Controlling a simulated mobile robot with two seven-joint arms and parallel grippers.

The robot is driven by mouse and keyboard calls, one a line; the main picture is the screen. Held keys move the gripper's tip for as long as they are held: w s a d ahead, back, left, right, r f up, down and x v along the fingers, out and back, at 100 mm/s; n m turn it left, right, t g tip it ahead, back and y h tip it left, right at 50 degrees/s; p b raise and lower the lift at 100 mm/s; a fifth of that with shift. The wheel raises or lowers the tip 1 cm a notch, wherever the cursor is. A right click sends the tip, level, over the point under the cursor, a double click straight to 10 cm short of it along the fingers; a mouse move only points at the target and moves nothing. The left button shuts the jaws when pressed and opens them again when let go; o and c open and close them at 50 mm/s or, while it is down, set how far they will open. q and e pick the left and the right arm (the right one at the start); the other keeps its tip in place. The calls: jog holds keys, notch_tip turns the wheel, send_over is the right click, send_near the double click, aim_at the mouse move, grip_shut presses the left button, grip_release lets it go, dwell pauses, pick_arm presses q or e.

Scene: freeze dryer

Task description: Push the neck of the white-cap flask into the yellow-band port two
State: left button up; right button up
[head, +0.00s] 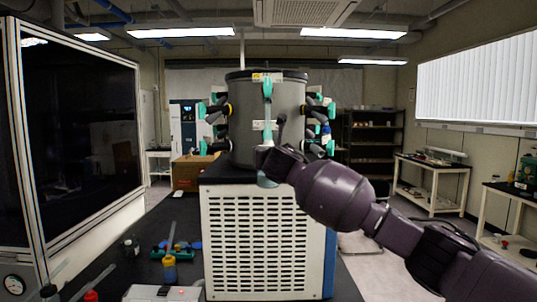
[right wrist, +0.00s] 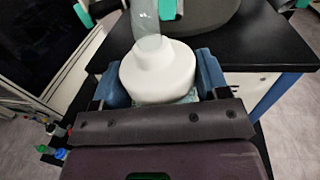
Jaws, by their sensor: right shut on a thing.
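The white-cap flask (right wrist: 158,72) is between the blue fingers of my right gripper (right wrist: 161,88), which is shut on it. Its clear glass neck (right wrist: 146,20) points to the top edge of the right wrist view, close to a teal port part (right wrist: 166,9). Whether the neck is inside a port cannot be told. A yellow band (head: 228,108) shows on the drum's left side. My left gripper is not in view.
The drum carries several black ports with teal handles (head: 267,88) and stands on a white vented cabinet (head: 262,245). A dark bench (head: 190,212) at left holds a yellow-capped bottle (head: 169,267) and small items. A dark-glass enclosure (head: 80,125) stands far left.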

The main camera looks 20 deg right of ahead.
jog(key=shift+w+d+r+p, duration=0.2)
jog(key=shift+w+r+p, duration=0.55)
jog(key=shift+p, duration=0.65)
dwell(0.7)
jog(key=shift+c, duration=0.6)
jog(key=shift+r, duration=0.1)
jog(key=shift+d+r, duration=0.1)
jog(key=shift+r, duration=0.05)
jog(key=c, duration=0.3)
jog(key=shift+w+r, duration=0.15)
grip_shut()
jog(key=shift+w+r+p, duration=0.1)
jog(key=shift+r+p, duration=0.05)
jog(key=shift+p, duration=0.25)
jog(key=o, duration=1.2)
grip_release()
jog(key=shift+d, duration=0.1)
jog(key=o, duration=0.5)
jog(key=shift+w, duration=0.15)
